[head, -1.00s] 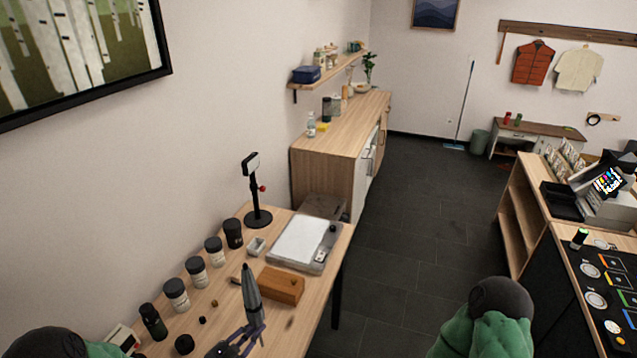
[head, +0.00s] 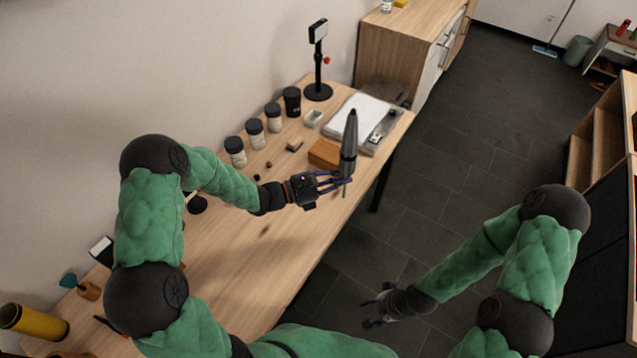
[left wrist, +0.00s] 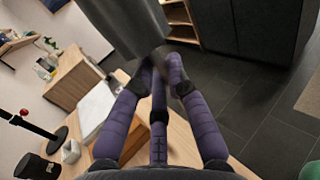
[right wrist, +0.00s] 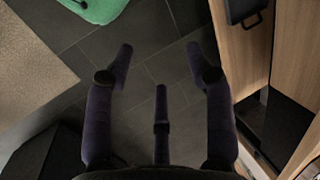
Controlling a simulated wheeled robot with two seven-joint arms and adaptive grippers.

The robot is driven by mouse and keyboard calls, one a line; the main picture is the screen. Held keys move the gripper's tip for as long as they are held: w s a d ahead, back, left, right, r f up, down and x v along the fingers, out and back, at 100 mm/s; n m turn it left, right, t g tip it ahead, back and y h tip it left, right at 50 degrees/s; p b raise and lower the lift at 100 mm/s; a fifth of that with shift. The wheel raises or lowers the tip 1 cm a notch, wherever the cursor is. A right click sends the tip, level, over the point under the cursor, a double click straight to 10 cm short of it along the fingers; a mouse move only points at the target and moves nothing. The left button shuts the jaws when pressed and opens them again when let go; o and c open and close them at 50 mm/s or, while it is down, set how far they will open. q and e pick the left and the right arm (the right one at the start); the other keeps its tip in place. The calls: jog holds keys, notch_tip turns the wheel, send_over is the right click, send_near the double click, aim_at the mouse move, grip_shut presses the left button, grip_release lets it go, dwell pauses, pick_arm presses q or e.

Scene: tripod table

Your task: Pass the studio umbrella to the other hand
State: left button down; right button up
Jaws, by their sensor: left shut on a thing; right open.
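The studio umbrella (head: 349,142) is dark grey, folded and upright. My left gripper (head: 340,181) is shut on its lower shaft and holds it above the table's right edge, in front of the wooden block. In the left wrist view the umbrella's grey canopy (left wrist: 128,25) rises above the purple fingers, which close on the shaft below it. My right gripper (head: 372,308) is open and empty, low over the dark floor, well apart from the umbrella. In the right wrist view its fingers (right wrist: 160,65) are spread with only floor between them.
The wooden table (head: 220,270) carries several dark-lidded jars (head: 256,134), a wooden block (head: 324,153), a grey tray (head: 389,136) and a black stand (head: 318,75). A yellow cylinder (head: 35,322) lies at the lower left. Open floor (head: 440,170) lies right of the table.

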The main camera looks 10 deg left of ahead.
aim_at(348, 161)
jog(key=shift+o, duration=1.4)
jog(key=o, duration=0.3)
jog(key=shift+w+r, duration=0.1)
jog(key=shift+w, duration=0.1)
jog(key=w+r+n+t+y, duration=0.2)
jog(key=w+r+n+t, duration=0.2)
jog(key=w+r+t, duration=0.95)
jog(key=w+a+r+n+y, duration=0.2)
jog(key=r+n+y, duration=0.15)
jog(key=r, duration=0.95)
jog(key=w+a+r+n+y, duration=0.1)
jog(key=w+r+n+y, duration=0.2)
jog(key=r, duration=1)
pick_arm(q)
jog(key=d+m+g, duration=0.1)
jog(key=w+d+r+g+h, duration=0.1)
jog(key=d, duration=0.1)
jog(key=d+r+m+g, duration=0.1)
jog(key=shift+w+d+r+m+g+h, duration=0.2)
jog(key=shift+d+m+g+h, duration=0.1)
jog(key=shift+d+h, duration=0.1)
pick_arm(e)
jog(key=shift+n+g, duration=0.25)
jog(key=shift+g, duration=0.1)
jog(key=x, duration=1.1)
jog(key=shift+a+f, duration=0.2)
jog(key=shift+a, duration=0.05)
